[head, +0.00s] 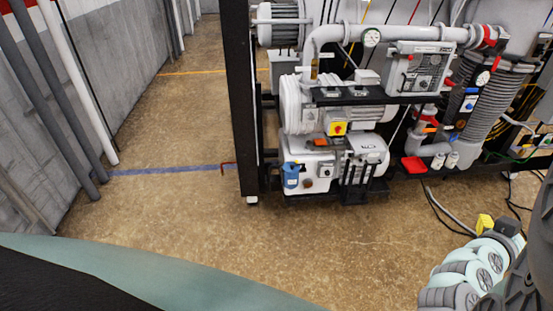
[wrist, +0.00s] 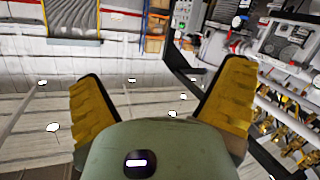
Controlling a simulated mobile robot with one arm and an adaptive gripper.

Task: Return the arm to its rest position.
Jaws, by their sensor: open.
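My gripper (wrist: 163,72) shows in the wrist view with two yellow ribbed fingers spread wide apart. Nothing is held between them, and nothing visible touches them. The background behind the fingers is a pale panelled surface with several bright spots. Parts that look like my own arm show at the lower right there.
The furnace's pump unit (head: 335,165), with pipes and gauges, stands in a black frame (head: 241,100) at centre right. Cables lie on the floor at right. Grey pipes (head: 60,90) line the left wall. The brown floor (head: 165,130) between is clear.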

